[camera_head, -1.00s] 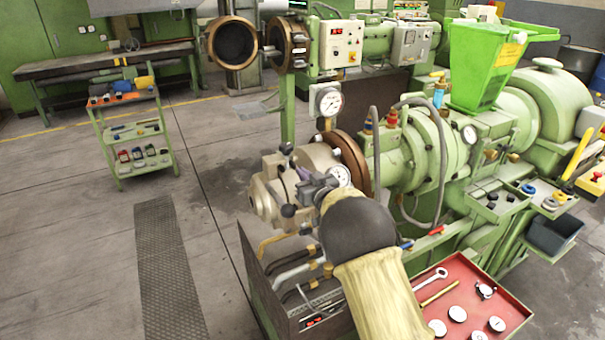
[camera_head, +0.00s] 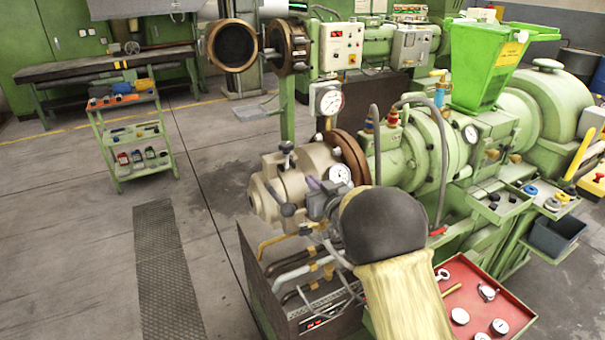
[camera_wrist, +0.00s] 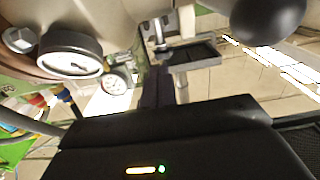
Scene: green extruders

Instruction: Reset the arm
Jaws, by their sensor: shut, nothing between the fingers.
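My gripper (camera_wrist: 157,88) shows in the wrist view as a dark, narrow pair of fingers above a black body with a small lit light. It is shut and empty. In the head view my arm, with a beige sleeve and dark round joint, reaches up from the bottom right of centre, in front of the green extruder (camera_head: 420,150). The beige extruder head (camera_head: 270,190) is just left of the arm. The wrist view shows a large gauge (camera_wrist: 70,62), a smaller gauge (camera_wrist: 115,82) and a black knob (camera_wrist: 267,18) close by.
A red tray (camera_head: 515,308) with gauges and tools lies right of my arm, partly hidden by it. A dark cabinet with hoses (camera_head: 300,295) stands below the head. A green cart (camera_head: 130,135) stands at left; the floor between is clear.

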